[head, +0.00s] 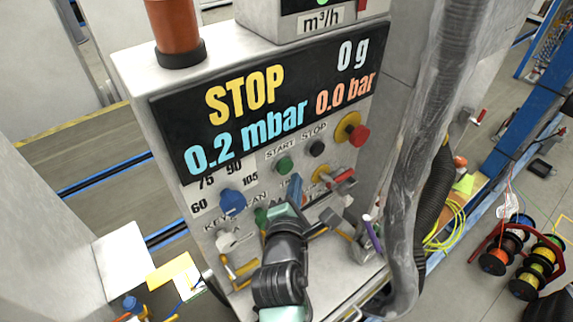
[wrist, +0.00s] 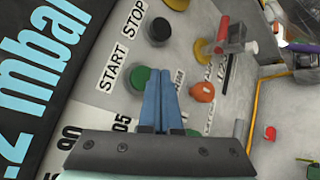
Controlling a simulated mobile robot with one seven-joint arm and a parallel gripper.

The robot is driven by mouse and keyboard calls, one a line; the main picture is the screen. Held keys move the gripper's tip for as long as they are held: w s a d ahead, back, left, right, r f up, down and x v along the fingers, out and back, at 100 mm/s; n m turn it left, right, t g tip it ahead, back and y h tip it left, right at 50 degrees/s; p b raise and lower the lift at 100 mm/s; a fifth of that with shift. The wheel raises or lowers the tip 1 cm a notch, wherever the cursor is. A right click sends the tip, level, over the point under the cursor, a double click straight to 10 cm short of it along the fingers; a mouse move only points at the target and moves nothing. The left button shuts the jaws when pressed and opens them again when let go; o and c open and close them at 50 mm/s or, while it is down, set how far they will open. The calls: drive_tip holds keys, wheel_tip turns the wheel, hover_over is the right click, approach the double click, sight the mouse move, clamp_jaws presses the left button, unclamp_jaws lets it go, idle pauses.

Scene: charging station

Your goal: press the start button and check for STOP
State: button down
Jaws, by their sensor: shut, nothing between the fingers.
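The control panel's black display (head: 262,95) reads STOP in yellow, with 0 g, 0.2 mbar and 0.0 bar. The green start button (head: 284,166) is under the START label. It also shows in the wrist view (wrist: 138,79), partly covered by my fingers. My gripper (head: 297,180) is shut and empty, its blue fingers just below and right of the button. In the wrist view the fingertips (wrist: 160,72) overlap the button's right edge; I cannot tell whether they touch it. The black stop button (head: 317,148) is up and right of the start button.
A red knob on a yellow base (head: 358,135) is at the panel's right. A blue knob (head: 232,202) is at the left. A red-handled valve (head: 342,177) projects below the stop button. A thick grey hose (head: 432,130) hangs right of the panel.

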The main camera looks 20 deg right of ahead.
sight(271, 61)
drive_tip(key=s+p, duration=0.1)
drive_tip(key=s+d+p, duration=0.1)
drive_tip(key=s+p, duration=0.1)
drive_tip(key=s, duration=0.1)
drive_tip(key=shift+d, duration=0.25)
idle(0.6)
